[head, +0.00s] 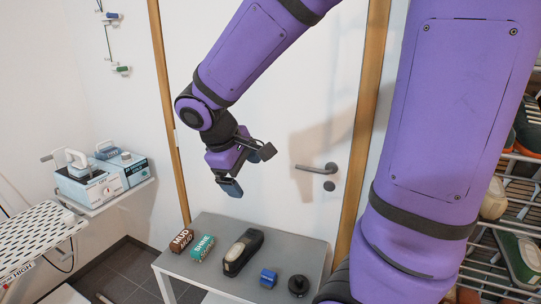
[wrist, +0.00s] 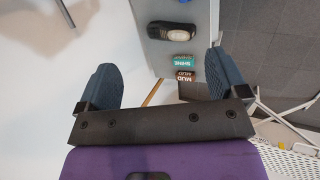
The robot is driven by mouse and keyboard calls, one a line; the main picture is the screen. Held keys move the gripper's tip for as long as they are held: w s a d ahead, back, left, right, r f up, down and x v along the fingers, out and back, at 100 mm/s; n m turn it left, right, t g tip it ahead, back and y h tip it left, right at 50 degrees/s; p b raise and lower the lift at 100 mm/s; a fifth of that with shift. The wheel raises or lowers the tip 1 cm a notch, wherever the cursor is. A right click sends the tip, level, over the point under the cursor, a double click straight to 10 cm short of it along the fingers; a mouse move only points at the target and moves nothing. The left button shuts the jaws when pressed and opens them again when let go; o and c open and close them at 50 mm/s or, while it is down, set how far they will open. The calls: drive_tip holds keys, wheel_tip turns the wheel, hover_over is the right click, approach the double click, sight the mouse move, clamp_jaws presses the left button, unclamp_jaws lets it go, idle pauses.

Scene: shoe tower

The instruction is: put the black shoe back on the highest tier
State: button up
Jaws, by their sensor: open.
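The black shoe (head: 243,251) lies on a small grey table (head: 210,283), between a green box and a blue item. It has a pale patch at its near end. In the wrist view the black shoe (wrist: 172,31) lies on the grey table near the top. My gripper (head: 245,171) is open and empty, held in the air above the table, apart from the shoe. In the wrist view my gripper's two fingers (wrist: 163,82) stand wide apart. The wire shoe tower (head: 490,250) stands at the right, partly hidden behind my arm; its highest tier is not clearly visible.
The table also holds a brown MUD box (head: 181,241), a green SHINE box (head: 202,248), a blue item (head: 268,278) and a round black object (head: 298,285). Other shoes (head: 524,258) sit on the tower. A door (head: 290,110) stands behind; an ironing board (head: 35,235) is left.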

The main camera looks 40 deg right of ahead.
drive_tip(key=s+a+r+m+t+y, duration=0.3)
drive_tip(key=s+r, duration=0.6)
drive_tip(key=s, duration=0.3)
drive_tip(key=shift+m+t+y, duration=0.7)
drive_tip(key=shift+t+y, duration=0.3)
drive_tip(key=shift+t, duration=0.2)
drive_tip(key=shift+f, duration=0.1)
